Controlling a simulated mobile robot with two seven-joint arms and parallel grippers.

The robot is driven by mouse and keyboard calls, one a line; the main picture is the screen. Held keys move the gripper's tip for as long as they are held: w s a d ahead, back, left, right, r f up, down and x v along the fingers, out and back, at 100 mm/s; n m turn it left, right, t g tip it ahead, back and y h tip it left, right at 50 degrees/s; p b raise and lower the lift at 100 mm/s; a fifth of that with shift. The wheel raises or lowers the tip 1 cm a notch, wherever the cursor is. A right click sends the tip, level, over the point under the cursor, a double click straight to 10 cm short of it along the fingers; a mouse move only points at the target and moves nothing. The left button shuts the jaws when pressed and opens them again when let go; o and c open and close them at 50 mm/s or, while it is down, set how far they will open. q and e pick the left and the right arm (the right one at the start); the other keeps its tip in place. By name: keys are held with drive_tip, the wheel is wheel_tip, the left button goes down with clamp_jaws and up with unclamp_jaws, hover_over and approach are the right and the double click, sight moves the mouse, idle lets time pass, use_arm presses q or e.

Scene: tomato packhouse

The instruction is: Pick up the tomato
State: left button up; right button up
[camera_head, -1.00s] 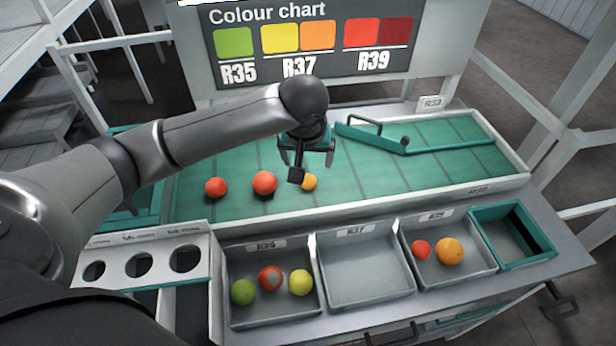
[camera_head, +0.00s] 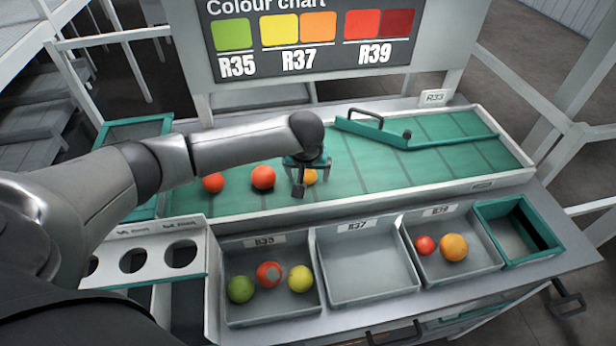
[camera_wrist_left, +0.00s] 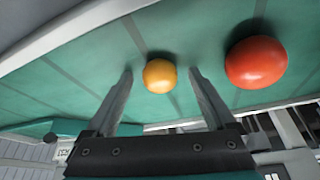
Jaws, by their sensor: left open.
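A yellow-orange tomato (camera_head: 309,176) lies on the green belt (camera_head: 380,165), partly hidden by my left gripper (camera_head: 305,184). In the left wrist view the tomato (camera_wrist_left: 160,76) sits between the fingertips of my open left gripper (camera_wrist_left: 163,80), with a gap on both sides. Two red-orange tomatoes lie on the belt to its left, a nearer one (camera_head: 262,177) and a farther one (camera_head: 213,183). One red tomato (camera_wrist_left: 256,62) shows right of the fingers in the left wrist view. My right gripper is not in view.
In front of the belt, the left bin (camera_head: 290,313) holds a green, a red and a yellow tomato. The middle bin (camera_head: 365,265) is empty. The right bin (camera_head: 462,276) holds a red and an orange tomato. A teal diverter bar (camera_head: 375,132) lies across the belt behind.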

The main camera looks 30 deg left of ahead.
use_arm(q)
drive_tip(key=shift+c, duration=0.2)
drive_tip(key=c, duration=1)
drive_tip(key=shift+o, duration=0.2)
drive_tip(key=shift+r, duration=0.1)
